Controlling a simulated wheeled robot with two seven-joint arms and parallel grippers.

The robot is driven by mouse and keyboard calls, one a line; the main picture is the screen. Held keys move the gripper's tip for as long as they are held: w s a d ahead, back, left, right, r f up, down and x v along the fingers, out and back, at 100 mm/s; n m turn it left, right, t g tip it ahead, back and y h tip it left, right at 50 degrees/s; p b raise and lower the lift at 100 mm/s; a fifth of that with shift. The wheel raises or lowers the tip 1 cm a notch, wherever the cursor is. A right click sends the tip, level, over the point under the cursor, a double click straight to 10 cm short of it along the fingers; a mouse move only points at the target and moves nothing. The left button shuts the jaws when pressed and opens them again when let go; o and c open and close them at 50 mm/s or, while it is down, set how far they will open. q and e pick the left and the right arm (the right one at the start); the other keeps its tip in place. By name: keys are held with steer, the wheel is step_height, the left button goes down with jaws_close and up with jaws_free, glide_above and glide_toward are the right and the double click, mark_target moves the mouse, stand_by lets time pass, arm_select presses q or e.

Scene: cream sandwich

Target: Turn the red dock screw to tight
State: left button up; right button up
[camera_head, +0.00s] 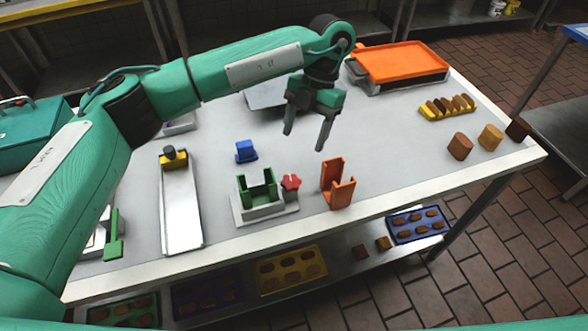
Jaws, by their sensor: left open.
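The red dock screw (290,183) is a small star-shaped knob at the right side of a green dock (258,191). The dock stands on a light grey base (262,210) near the table's front edge. My left gripper (305,144) is open and empty. It hangs above the table behind the screw and a little to its right, pointing down and apart from it. Whether the screw is loose or tight cannot be told. My right gripper is not in view.
An orange bracket (338,186) stands close right of the screw. A blue block (246,151) lies behind the dock, and a long metal slide (182,205) lies to its left. An orange tray (400,63) is at the back right. The right middle of the table (400,150) is clear.

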mark_target(292, 180)
arm_select(q)
steer(key=p+x, duration=0.1)
steer(key=x, duration=0.8)
steer(key=shift+f+p, duration=0.3)
steer(key=shift+p, duration=0.1)
steer(key=shift+s+a+f, duration=0.1)
steer(key=shift+s+f, duration=0.1)
steer(key=shift+f, duration=0.3)
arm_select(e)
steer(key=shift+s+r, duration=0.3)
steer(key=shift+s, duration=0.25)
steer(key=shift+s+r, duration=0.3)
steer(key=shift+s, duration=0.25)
arm_select(q)
steer(key=c, duration=1)
